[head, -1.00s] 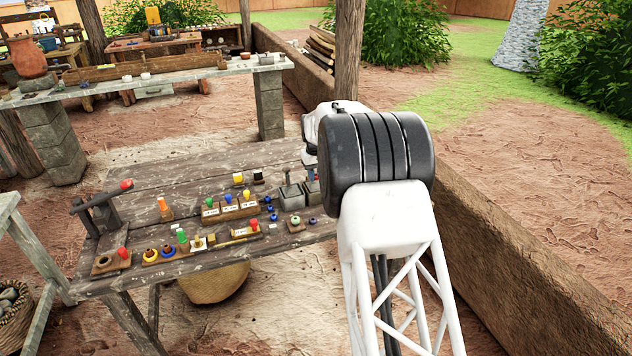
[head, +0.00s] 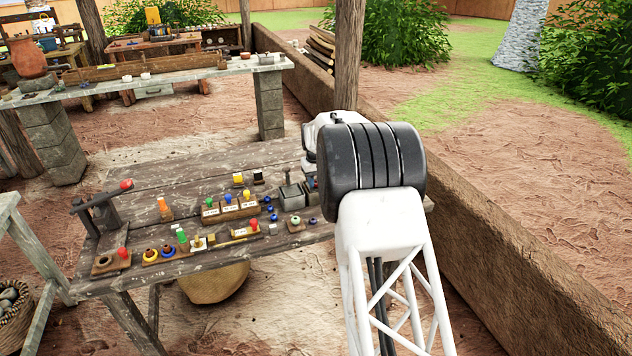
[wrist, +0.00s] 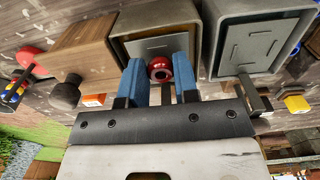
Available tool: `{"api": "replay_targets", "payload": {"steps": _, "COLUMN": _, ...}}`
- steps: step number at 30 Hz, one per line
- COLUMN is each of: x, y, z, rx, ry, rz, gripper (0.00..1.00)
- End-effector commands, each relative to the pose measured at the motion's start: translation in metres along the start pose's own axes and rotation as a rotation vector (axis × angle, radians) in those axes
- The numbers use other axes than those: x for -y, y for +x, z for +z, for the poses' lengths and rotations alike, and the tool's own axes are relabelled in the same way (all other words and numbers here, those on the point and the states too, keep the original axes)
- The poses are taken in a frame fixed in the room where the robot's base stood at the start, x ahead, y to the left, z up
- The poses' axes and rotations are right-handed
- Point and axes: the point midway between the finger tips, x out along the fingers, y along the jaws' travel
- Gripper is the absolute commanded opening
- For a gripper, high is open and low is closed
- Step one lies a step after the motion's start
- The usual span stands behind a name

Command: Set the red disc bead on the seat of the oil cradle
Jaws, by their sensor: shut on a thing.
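My gripper (wrist: 160,76) has blue fingers, shut on the red disc bead (wrist: 159,68), whose dark centre hole faces the wrist camera. In the wrist view the bead shows in front of an open grey box (wrist: 127,49). I cannot tell how high above the box it is. A second grey box (wrist: 232,62) stands to its right. In the head view my arm hides the gripper and the bead. A grey box (head: 291,196) shows left of my arm there. I cannot tell which thing is the oil cradle.
The wooden table (head: 160,215) holds small coloured pegs, beads and labelled blocks (head: 230,212) left of my arm. A lever with a red knob (head: 126,185) stands at its left end. In the wrist view a wooden block (wrist: 85,45) sits beside the left box.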

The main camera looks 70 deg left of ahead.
Motion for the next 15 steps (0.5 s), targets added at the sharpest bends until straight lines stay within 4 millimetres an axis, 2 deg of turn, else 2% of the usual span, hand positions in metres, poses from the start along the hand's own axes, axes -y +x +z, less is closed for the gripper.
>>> {"api": "replay_targets", "payload": {"steps": 12, "x": 0.0, "y": 0.0035, "z": 0.0001, "rx": 0.001, "ry": 0.0, "rz": 0.0, "gripper": 0.13}}
{"api": "replay_targets", "payload": {"steps": 13, "x": 0.0, "y": 0.0038, "z": 0.0001, "rx": 0.001, "ry": 0.0, "rz": 0.0, "gripper": 0.3}}
{"api": "replay_targets", "payload": {"steps": 15, "x": 0.0, "y": 0.0035, "z": 0.0, "rx": 0.0, "ry": 0.0, "rz": 0.0, "gripper": 0.41}}
